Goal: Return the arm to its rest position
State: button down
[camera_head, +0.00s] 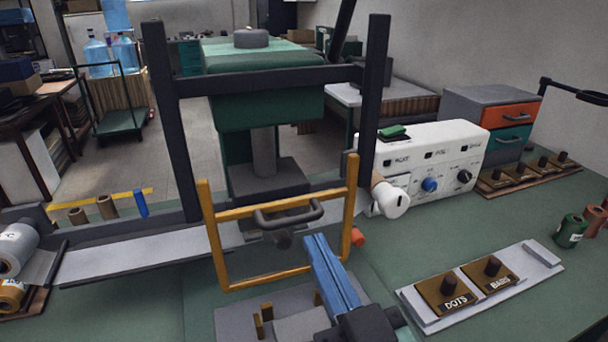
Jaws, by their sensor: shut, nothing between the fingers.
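My gripper (318,242) shows at the bottom centre, with long blue fingers lying side by side and a dark body behind them. It is shut and holds nothing. Its tips are in front of the right part of an orange guard frame (252,286), close to a dark handle (290,215); I cannot tell whether they touch. Most of my arm is outside the view.
A press with dark posts (374,95) and a green head (265,110) stands behind the guard. A white control box (438,160) is to its right. A tray (425,318) with DOTS and BARS stamps lies at front right. Green table is clear between.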

jog(key=s+a+r+m+t+h+p, duration=0.1)
jog(key=s+r+t+h+p, duration=0.1)
jog(key=r, duration=1.8)
jog(key=s+a+r+m+t+h+p, duration=0.1)
jog(key=r+t+h+p, duration=0.3)
jog(key=r+p, duration=0.5)
notch_tip(320, 180, up, 11)
jog(key=s+m+t, duration=0.1)
jog(key=t, duration=0.1)
jog(key=shift+s+a+m+t, duration=0.3)
jog(key=shift+s+a+t, duration=0.05)
jog(key=shift+t, duration=0.05)
